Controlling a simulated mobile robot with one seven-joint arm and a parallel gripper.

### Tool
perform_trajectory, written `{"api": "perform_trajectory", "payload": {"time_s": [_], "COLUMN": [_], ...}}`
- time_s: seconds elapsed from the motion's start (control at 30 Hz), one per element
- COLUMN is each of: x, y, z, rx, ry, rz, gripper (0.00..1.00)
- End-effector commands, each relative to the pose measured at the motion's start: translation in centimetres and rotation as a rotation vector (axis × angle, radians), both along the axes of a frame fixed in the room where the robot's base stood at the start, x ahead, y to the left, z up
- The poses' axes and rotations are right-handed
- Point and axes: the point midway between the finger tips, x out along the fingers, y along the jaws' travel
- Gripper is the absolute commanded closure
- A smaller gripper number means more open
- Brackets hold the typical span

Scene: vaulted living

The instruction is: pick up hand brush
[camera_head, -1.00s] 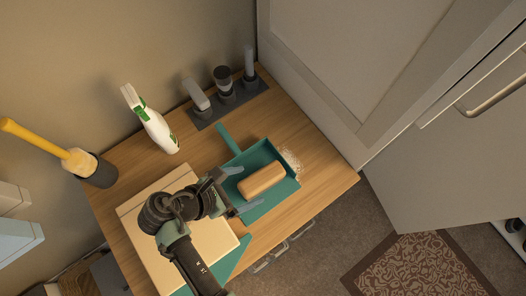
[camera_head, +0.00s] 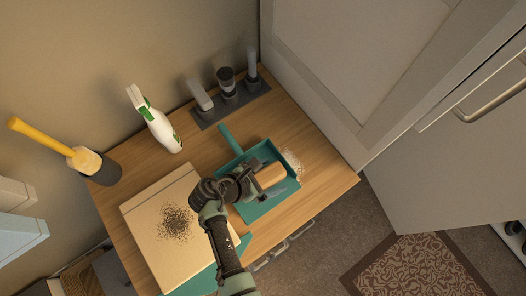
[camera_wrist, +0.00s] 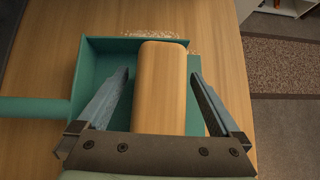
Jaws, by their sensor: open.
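The hand brush shows as a wooden block (camera_head: 270,175) lying in a teal dustpan (camera_head: 262,207). In the wrist view the wooden block (camera_wrist: 161,85) lies between the two fingers of my gripper (camera_wrist: 160,92), with a gap on each side. The gripper is open and empty. In the head view my gripper (camera_head: 272,172) is over the dustpan, and it hides the near end of the brush.
A pale board (camera_head: 150,225) with dark specks (camera_head: 176,223) lies left of the dustpan. A cabinet (camera_head: 350,60) is at right.

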Motion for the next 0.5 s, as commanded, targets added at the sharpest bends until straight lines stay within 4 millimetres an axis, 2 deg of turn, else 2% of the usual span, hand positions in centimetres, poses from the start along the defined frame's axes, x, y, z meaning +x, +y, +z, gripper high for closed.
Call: {"api": "perform_trajectory", "payload": {"time_s": [0.1, 0.13, 0.5], "x": [0.00, -0.01, -0.03], "y": [0.01, 0.01, 0.03], "z": [0.01, 0.01, 0.01], "rx": [0.000, 0.000, 0.000], "ry": [0.000, 0.000, 0.001], "rz": [0.000, 0.000, -0.001], "gripper": [0.00, 0.04, 0.70]}}
